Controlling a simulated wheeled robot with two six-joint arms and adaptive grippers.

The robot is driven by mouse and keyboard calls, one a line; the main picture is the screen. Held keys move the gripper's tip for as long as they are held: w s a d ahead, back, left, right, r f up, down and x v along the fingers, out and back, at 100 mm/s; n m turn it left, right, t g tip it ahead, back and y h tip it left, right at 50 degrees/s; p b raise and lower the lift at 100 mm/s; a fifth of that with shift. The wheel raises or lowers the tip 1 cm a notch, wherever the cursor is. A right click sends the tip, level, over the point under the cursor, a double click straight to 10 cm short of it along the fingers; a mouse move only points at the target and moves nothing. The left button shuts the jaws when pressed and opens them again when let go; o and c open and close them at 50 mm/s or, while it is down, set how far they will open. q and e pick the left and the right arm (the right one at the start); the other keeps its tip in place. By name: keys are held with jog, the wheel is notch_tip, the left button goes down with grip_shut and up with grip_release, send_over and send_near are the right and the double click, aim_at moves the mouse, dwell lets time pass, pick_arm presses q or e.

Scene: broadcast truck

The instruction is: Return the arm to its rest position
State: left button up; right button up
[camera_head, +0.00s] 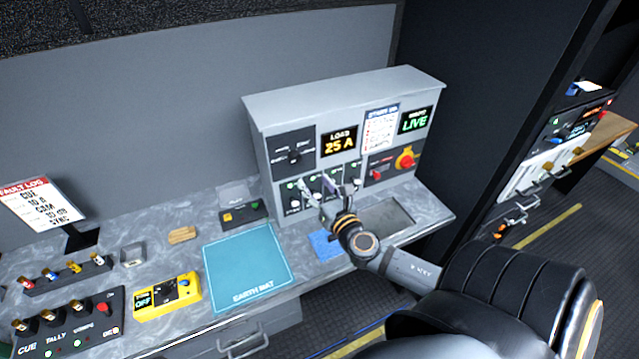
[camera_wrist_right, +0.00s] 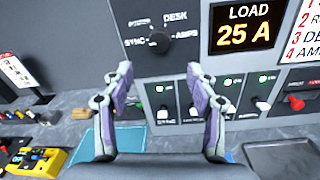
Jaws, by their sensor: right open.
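My right gripper (camera_head: 328,194) is open and empty in front of the grey power panel (camera_head: 267,118). In the right wrist view its two purple-padded fingers (camera_wrist_right: 160,88) stand wide apart, with the panel's switch row behind them. My right arm reaches in from the lower right over the bench edge. The panel carries a rotary selector (camera_head: 294,155), a load display (camera_head: 339,142) reading 25 A, and a display (camera_head: 415,120) reading LIVE. The fingers hide part of the switch row in the head view; I cannot tell whether they touch it. My left gripper is not in view.
A teal earth mat (camera_head: 247,268) lies on the bench (camera_head: 190,262). A yellow meter (camera_head: 167,297), a cue box (camera_head: 68,328) and a fault log sign (camera_head: 40,205) stand left. A shallow grey tray (camera_head: 388,218) and blue cloth (camera_head: 325,246) lie near the arm.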

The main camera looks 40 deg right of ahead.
jog(key=shift+s+a, duration=0.25)
jog(key=shift+s, duration=0.8)
